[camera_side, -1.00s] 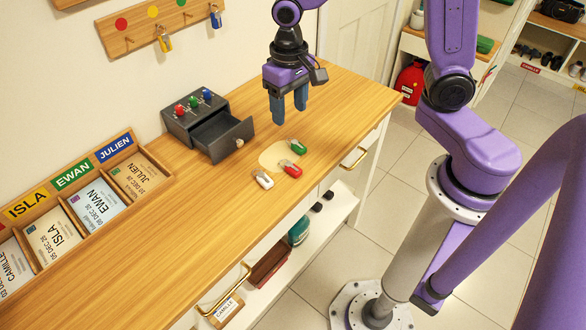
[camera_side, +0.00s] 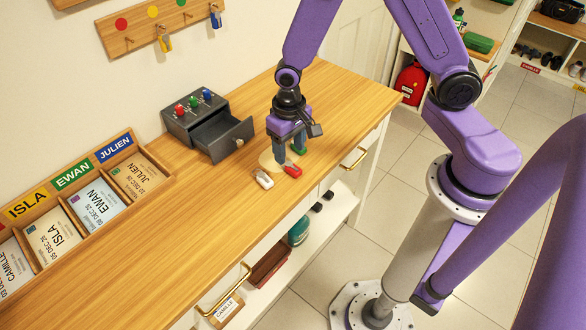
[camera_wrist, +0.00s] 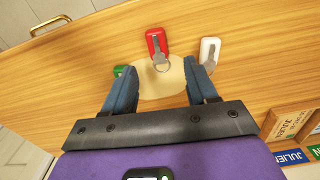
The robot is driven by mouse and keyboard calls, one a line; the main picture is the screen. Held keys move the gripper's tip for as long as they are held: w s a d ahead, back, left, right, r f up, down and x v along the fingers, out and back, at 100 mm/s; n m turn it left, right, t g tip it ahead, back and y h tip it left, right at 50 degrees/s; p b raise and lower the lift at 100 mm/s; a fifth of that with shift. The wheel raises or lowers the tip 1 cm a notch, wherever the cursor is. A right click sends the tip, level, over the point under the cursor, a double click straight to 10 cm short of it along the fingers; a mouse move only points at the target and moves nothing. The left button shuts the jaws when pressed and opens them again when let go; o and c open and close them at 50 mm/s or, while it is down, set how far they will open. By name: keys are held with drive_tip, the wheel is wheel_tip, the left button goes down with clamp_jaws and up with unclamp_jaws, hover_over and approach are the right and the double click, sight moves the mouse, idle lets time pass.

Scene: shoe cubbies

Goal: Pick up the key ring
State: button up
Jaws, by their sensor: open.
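A red key fob (camera_side: 292,170) with a key and metal ring lies on the wooden counter; in the wrist view it (camera_wrist: 155,41) is just beyond my fingers, its ring over a pale patch (camera_wrist: 170,82). A white key fob (camera_side: 264,180) with a key lies to its left in the side view and to its right in the wrist view (camera_wrist: 209,47). A green key fob (camera_wrist: 118,71) is mostly hidden by my left finger in the wrist view. My gripper (camera_wrist: 160,83) is open and empty, low over the pale patch, between the fobs.
A dark box (camera_side: 188,118) with an open drawer (camera_side: 226,141) stands left of my gripper. A rack of name cards (camera_side: 95,205) lies further left. Key fobs hang from a wall hook board (camera_side: 165,22). The front counter is clear.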

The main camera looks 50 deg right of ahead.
sight(290, 165)
drive_tip(key=shift+w+d+f, duration=0.1)
drive_tip(key=shift+f, duration=2.55)
clamp_jaws()
